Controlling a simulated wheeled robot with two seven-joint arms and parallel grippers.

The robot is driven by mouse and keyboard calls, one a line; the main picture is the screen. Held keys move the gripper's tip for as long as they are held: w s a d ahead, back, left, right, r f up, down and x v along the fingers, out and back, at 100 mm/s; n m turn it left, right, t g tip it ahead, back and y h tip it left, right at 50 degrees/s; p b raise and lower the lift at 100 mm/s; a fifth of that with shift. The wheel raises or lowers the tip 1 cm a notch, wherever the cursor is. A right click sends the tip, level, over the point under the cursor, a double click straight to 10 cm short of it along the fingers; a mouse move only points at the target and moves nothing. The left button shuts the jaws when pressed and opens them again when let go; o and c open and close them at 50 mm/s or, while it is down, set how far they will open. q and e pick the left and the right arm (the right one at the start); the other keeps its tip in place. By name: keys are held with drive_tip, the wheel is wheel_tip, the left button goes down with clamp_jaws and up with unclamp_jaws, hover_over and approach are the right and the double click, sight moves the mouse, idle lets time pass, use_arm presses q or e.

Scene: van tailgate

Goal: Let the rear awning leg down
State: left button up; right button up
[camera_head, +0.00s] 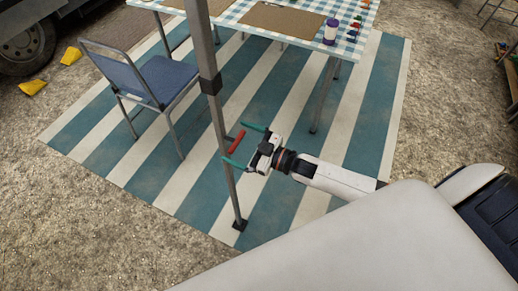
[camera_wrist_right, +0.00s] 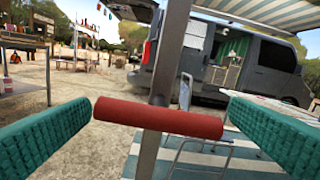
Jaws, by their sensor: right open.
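The grey metal awning leg (camera_head: 222,135) stands nearly upright on the striped mat, with a dark collar (camera_head: 210,84) partway up and a small dark foot (camera_head: 239,225) at its bottom. A red handle (camera_head: 236,139) sticks out from its lower part. My right gripper (camera_head: 244,145) is open, its two green fingers on either side of the red handle. In the right wrist view the red handle (camera_wrist_right: 158,117) lies crosswise between the fingertips, in front of the leg (camera_wrist_right: 171,50). Whether the fingers touch it I cannot tell. My left gripper is not in view.
A blue folding chair (camera_head: 150,82) stands left of the leg. A table with a checked cloth (camera_head: 232,14) stands behind, with a bottle (camera_head: 330,31) on it. The striped mat (camera_head: 285,100) is bare around the foot. A dark van (camera_wrist_right: 255,75) shows in the right wrist view.

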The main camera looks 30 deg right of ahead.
drive_tip(key=v, duration=0.8)
drive_tip(key=shift+b, duration=0.4)
drive_tip(key=d+f+m+g+h, duration=0.1)
drive_tip(key=d+f+m+h, duration=0.15)
drive_tip(key=f, duration=0.55)
drive_tip(key=d+f+m+h, duration=0.1)
drive_tip(key=d+f+h, duration=0.25)
drive_tip(key=f, duration=0.35)
drive_tip(key=s+d+f+m+g+h, duration=0.1)
drive_tip(key=s+f+g+h, duration=0.1)
drive_tip(key=s+f, duration=0.45)
drive_tip(key=s+d+f+m+g+h, duration=0.2)
drive_tip(key=s+f, duration=0.2)
drive_tip(key=f, duration=0.6)
drive_tip(key=s+a+f+g, duration=0.2)
drive_tip(key=s+f, duration=0.2)
drive_tip(key=s, duration=0.4)
drive_tip(key=s+a+f+g, duration=0.2)
drive_tip(key=s+f+g, duration=0.1)
drive_tip(key=s, duration=0.5)
drive_tip(key=s+a+f+g+h, duration=0.1)
drive_tip(key=s+a+f+g, duration=0.2)
drive_tip(key=s+f, duration=0.2)
drive_tip(key=s+m, duration=0.1)
drive_tip(key=s, duration=0.2)
drive_tip(key=shift+s+f, duration=0.2)
drive_tip(key=shift+f, duration=0.05)
drive_tip(key=shift+a, duration=0.1)
drive_tip(key=shift+c, duration=0.3)
